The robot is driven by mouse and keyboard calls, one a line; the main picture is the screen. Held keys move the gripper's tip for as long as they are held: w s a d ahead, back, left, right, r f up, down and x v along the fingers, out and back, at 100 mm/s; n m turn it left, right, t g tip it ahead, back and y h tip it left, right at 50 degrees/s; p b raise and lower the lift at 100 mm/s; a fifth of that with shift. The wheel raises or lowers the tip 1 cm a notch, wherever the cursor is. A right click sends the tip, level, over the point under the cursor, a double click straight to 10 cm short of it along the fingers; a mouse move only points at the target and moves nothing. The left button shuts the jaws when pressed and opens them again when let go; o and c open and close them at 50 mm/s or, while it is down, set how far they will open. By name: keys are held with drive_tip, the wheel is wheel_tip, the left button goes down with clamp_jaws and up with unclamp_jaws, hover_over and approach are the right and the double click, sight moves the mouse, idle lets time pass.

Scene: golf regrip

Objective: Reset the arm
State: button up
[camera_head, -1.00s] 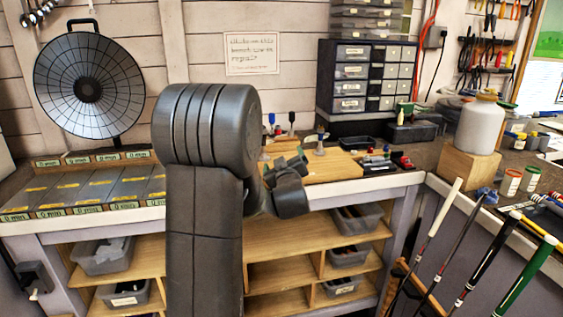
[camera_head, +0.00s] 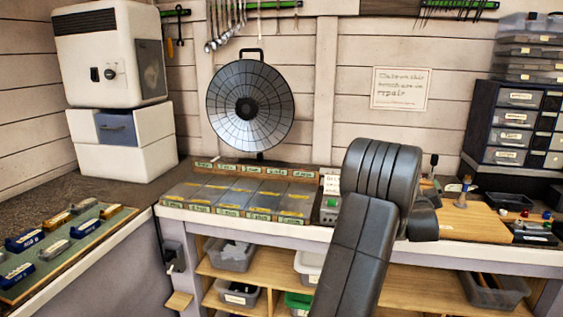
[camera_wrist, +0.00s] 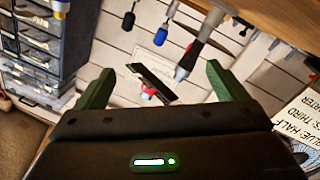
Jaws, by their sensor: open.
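My gripper shows in the wrist view as two green fingers (camera_wrist: 160,84) spread wide apart. I see nothing held between them. A dark flat piece and a small red-and-white item (camera_wrist: 149,88) show beyond the gap, apart from the fingers. In the head view my dark grey arm rises in front of the bench, bent at the top. The fingers are hidden behind it there.
The bench (camera_head: 300,226) runs along the wall, with trays (camera_head: 230,193) and a round dark mesh dish (camera_head: 250,105). Drawers (camera_head: 510,120) stand at right. A white heater (camera_head: 110,55) and a green board of small blocks (camera_head: 65,248) are at left.

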drive_tip(key=shift+p+x, duration=0.3)
drive_tip(key=shift+x, duration=0.95)
drive_tip(key=shift+s+a+r, duration=0.1)
